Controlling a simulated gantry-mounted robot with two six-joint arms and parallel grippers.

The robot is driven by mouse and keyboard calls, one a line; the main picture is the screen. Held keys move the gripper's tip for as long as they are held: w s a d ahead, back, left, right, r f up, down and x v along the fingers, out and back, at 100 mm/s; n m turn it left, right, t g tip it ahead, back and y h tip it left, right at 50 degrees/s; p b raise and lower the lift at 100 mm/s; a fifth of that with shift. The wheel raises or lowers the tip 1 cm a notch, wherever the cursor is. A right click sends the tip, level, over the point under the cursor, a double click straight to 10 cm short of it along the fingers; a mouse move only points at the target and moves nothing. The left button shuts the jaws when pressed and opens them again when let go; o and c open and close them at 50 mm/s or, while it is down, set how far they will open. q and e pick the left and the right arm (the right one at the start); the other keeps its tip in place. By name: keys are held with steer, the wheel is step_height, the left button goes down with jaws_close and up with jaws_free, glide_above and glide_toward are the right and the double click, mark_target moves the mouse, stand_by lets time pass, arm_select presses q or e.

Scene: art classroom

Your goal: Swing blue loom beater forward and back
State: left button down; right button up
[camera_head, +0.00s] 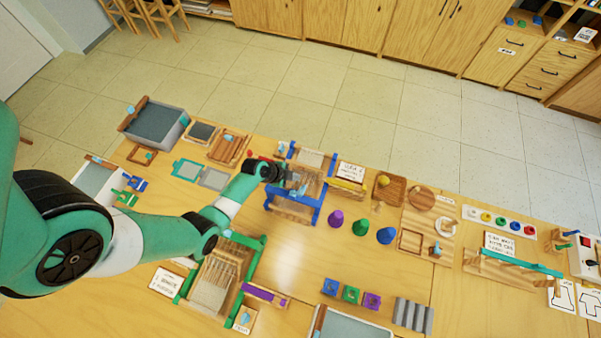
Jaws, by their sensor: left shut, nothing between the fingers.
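The blue loom (317,196) stands on the table in the middle of the head view. It has blue side posts, a wooden frame and a blue bar along its front. My left gripper (295,181) is over the loom's left part, close to the blue bar, shut with nothing between its fingers. Whether it touches the beater I cannot tell. The gripper and wrist hide part of the loom's left side. My right gripper is not in view.
A green loom (256,245) stands nearer, below my left forearm. Purple, green and blue cones (360,227) stand to the right of the blue loom. A sign (350,172) and a yellow-topped block (345,187) sit close to its right side.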

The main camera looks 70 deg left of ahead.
arm_select(q)
steer(key=shift+w+a+f+b, duration=0.3)
steer(key=shift+w+a+f, duration=0.2)
steer(key=shift+w+a, duration=0.35)
steer(key=shift+w+a+f+b, duration=0.3)
steer(key=shift+w+a+f, duration=0.2)
steer(key=shift+w+a, duration=0.35)
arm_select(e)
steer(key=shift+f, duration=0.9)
arm_select(q)
steer(key=shift+w+d, duration=0.15)
steer(key=shift+d, duration=0.05)
